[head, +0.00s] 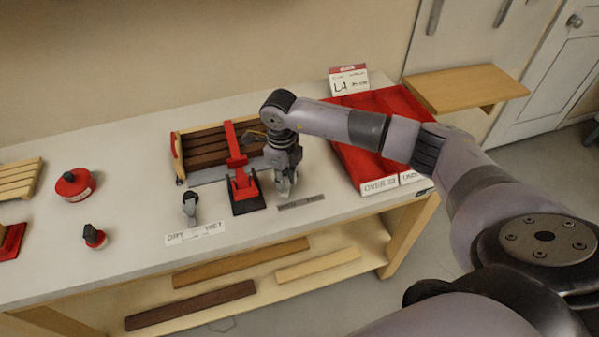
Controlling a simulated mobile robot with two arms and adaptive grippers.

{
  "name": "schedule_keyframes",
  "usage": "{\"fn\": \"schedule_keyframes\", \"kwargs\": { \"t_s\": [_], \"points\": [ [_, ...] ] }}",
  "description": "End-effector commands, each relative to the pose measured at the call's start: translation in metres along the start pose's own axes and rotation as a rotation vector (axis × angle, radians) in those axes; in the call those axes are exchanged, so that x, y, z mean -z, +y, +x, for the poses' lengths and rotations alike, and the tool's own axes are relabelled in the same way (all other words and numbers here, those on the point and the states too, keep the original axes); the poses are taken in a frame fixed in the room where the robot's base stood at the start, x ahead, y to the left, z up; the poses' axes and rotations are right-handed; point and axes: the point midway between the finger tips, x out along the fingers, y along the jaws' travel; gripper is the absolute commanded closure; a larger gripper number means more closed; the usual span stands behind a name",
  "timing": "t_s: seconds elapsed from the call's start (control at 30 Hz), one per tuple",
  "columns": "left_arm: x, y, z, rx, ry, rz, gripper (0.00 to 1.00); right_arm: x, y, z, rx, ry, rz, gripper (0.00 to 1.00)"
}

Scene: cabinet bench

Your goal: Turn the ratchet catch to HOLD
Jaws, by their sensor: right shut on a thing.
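My right gripper (286,186) points down at the bench and is shut on the ratchet catch, just behind a small grey label plate (301,203). The gripper hides nearly all of the catch, so I cannot tell which way it is turned. The writing on the plate is too small to read. To the left of the gripper, apart from it, stands a red clamp with a black base (246,190). My left gripper is not in view.
A grey knob (190,207) with a DRY/WET label is front left. A red tray (352,163) lies at right under my forearm. A red round tin (74,185) sits far left.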

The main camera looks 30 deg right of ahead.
Motion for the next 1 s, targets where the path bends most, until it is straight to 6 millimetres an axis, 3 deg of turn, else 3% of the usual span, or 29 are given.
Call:
{"fn": "schedule_keyframes", "kwargs": {
  "t_s": [0.83,0.87,1.0],
  "points": [
    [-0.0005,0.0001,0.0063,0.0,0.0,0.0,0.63,-0.0079,0.0018,-0.0001,0.0,-0.001,0.0,0.87],
    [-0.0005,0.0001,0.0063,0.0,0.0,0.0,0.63,-0.0079,0.0017,-0.0001,0.0,-0.001,0.0,0.77],
    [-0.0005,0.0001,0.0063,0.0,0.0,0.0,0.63,-0.0078,0.0017,-0.0001,0.0,0.0,0.0,0.68]
  ]
}}
